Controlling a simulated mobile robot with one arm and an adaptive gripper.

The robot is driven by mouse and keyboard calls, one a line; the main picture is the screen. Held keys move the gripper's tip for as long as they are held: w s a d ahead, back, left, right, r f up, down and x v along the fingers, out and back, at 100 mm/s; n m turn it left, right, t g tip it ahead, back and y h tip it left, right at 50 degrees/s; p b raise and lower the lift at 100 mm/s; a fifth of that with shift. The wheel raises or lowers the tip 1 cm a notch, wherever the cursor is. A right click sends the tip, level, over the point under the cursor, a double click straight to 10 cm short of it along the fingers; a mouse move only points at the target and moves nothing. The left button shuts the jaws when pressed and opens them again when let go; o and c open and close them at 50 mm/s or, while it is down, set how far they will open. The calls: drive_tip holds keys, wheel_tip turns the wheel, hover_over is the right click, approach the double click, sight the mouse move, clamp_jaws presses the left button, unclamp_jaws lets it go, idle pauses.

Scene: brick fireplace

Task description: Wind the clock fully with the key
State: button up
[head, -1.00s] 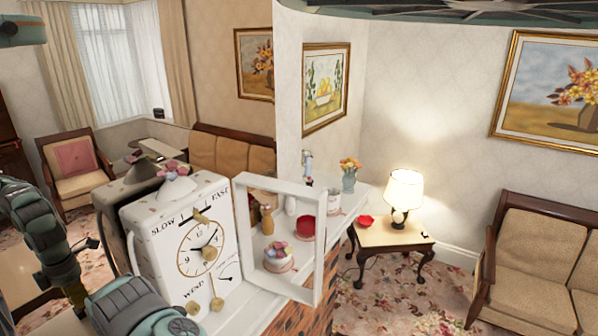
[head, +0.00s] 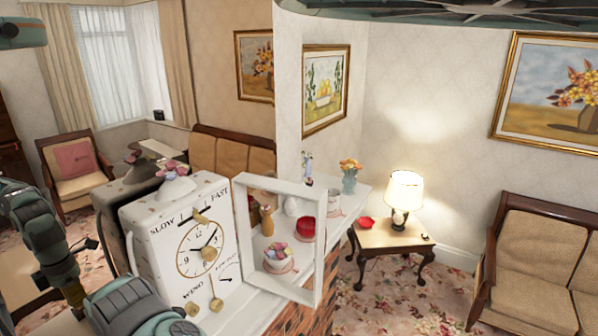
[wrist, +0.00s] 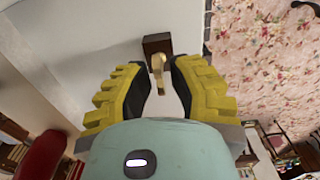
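The white clock (head: 150,232) stands on the mantel in the head view, its glazed-looking front door (head: 317,240) swung open to the right. Its face (head: 200,249) has dark hands and brass fittings. A brass piece (head: 216,304) sits at the lower dial, near the "WIND" lettering. In the wrist view my gripper (wrist: 162,85) has its yellow fingers apart. A small brass piece, perhaps the key (wrist: 157,66), shows between the fingertips, in front of a dark brown block (wrist: 157,44). I cannot tell whether a finger touches it. My gripper is hidden in the head view.
The mantel (head: 347,190) holds a red pot (head: 305,229), a flower vase (head: 349,182) and other ornaments right of the clock. A lamp (head: 404,192) stands on a side table (head: 385,237). A sofa (head: 545,250) is at far right. Patterned carpet lies between.

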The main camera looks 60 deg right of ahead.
clamp_jaws()
drive_tip(key=shift+r+p, duration=1)
drive_tip(key=shift+r, duration=0.6)
idle(0.3)
drive_tip(key=shift+r+p, duration=0.3)
drive_tip(key=shift+r, duration=0.2)
idle(0.4)
